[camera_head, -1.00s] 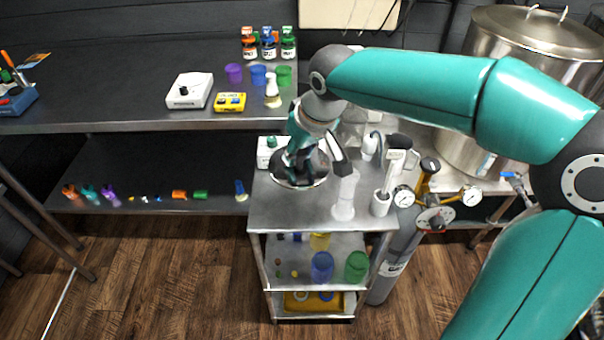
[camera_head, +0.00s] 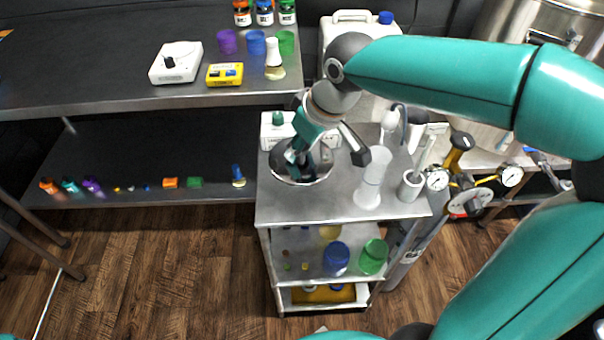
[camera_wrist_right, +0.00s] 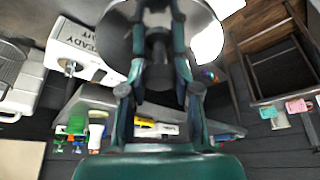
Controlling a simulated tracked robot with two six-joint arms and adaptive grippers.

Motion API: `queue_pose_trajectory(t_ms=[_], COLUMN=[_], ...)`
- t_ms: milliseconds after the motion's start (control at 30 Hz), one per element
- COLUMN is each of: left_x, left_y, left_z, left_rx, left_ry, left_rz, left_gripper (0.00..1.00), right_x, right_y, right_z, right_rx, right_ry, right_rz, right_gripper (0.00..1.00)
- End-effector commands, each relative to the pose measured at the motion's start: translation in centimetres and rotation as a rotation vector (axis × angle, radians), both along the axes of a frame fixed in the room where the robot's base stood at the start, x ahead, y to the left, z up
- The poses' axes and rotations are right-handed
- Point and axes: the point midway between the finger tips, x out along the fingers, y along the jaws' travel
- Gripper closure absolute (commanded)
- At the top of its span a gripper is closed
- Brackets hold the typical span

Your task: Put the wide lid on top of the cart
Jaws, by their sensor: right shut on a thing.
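The wide lid (camera_head: 322,174) is a round, shiny steel disc at the left back of the cart's top (camera_head: 300,208). My right gripper (camera_head: 297,159) is over it, pointing down, and hides much of it. In the right wrist view the lid (camera_wrist_right: 116,42) fills the top middle, and my right gripper (camera_wrist_right: 158,52) is shut on its central knob. The lid looks level and lies over the cart top; I cannot tell whether it touches the surface. My left gripper is not in view.
Gauges (camera_head: 470,200) are beyond the cart's right side. The cart's front left top is clear.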

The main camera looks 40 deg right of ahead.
Motion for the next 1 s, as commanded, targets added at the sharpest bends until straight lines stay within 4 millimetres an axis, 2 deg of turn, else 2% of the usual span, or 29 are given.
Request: queue_pose_trajectory(t_ms=[33,100,333,600,967,1000], left_x=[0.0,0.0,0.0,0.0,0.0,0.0], left_y=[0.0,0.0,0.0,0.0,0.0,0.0], left_z=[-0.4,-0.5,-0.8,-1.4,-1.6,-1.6], left_rx=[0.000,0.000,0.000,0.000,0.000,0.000], left_ry=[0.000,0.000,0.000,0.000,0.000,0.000], left_rz=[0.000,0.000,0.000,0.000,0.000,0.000], left_gripper=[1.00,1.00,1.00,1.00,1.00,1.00], right_x=[0.0,0.0,0.1,0.1,0.2,0.1], right_y=[0.0,0.0,0.0,0.1,0.1,0.1], right_z=[-1.3,-2.3,-4.0,-7.5,-7.8,-7.8], right_rx=[0.000,0.000,-0.001,0.000,0.000,0.000], right_ry=[0.002,0.001,-0.001,0.000,-0.004,-0.002], right_rz=[-0.001,0.000,0.001,0.000,0.002,0.002], right_gripper=[1.00,1.00,1.00,1.00,1.00,0.66])
